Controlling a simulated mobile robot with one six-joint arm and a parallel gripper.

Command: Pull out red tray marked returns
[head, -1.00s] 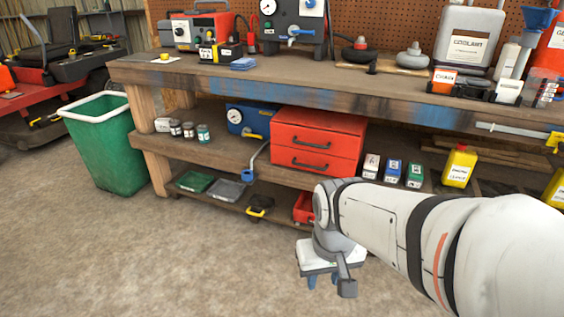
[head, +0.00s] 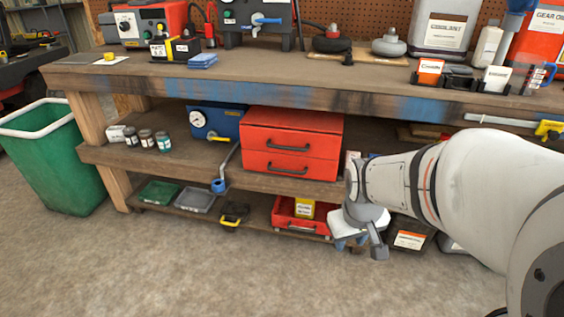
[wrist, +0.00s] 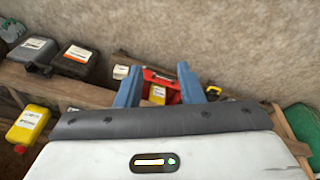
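The tray also shows in the wrist view (wrist: 174,96), beyond and between my blue fingers. My gripper (head: 352,244) is in front of the shelf, just right of the tray in the head view. In the wrist view my gripper (wrist: 159,72) has its fingers apart and nothing between them. It appears clear of the tray.
A red two-drawer chest (head: 290,145) stands on the middle shelf above the tray. A yellow-and-black item (head: 233,214), a grey tray (head: 195,200) and a green tray (head: 159,192) lie to its left. A green bin (head: 45,160) stands at far left. The floor in front is clear.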

